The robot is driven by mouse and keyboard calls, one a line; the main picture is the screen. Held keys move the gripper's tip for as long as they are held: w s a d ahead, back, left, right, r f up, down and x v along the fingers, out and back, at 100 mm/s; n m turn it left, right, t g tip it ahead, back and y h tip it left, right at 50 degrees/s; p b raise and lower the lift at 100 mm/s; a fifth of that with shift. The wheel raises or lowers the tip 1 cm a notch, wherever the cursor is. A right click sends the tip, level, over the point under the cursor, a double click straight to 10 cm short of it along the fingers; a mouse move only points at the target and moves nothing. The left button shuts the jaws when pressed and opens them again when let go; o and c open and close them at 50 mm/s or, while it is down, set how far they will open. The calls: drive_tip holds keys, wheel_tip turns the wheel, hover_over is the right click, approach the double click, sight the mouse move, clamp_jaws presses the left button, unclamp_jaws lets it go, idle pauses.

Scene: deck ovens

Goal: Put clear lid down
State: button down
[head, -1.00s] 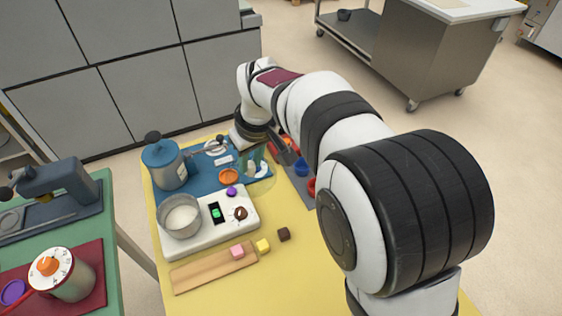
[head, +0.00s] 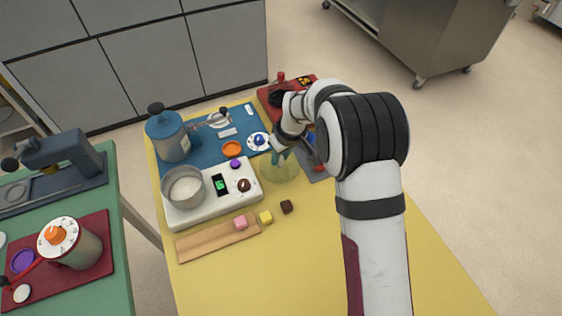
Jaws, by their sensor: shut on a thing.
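The clear lid (head: 279,173) is a see-through, faintly greenish round piece over the yellow table, just right of the white scale. My gripper (head: 281,157) is shut on its upper part. The lid looks level. I cannot tell whether its rim touches the table. My arm and wrist partly cover the area behind and to the right of it.
A metal pot (head: 184,190) stands on the white scale (head: 209,207). A wooden board (head: 208,240) and small cubes (head: 266,217) lie in front. The yellow table's front right is clear.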

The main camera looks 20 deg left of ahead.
sight(282, 161)
drive_tip(key=shift+f, duration=1.4)
drive_tip(key=c, duration=0.7)
unclamp_jaws()
drive_tip(key=shift+f, duration=0.15)
drive_tip(key=v, duration=1.2)
drive_tip(key=s+d+r+m, duration=0.6)
drive_tip(key=s+d+r, duration=0.1)
drive_tip(key=d, duration=0.5)
drive_tip(key=s+d+m, duration=0.3)
drive_tip(key=s, duration=0.4)
drive_tip(key=s+d+m+g, duration=0.1)
drive_tip(key=s+d+m, duration=0.2)
drive_tip(key=s, duration=0.4)
drive_tip(key=s+d+m+g, duration=0.1)
drive_tip(key=s+d+m, duration=0.3)
drive_tip(key=s, duration=0.3)
drive_tip(key=shift+d+r+m+h, duration=0.1)
drive_tip(key=shift+r+m+h, duration=0.2)
drive_tip(key=shift+m+h, duration=0.1)
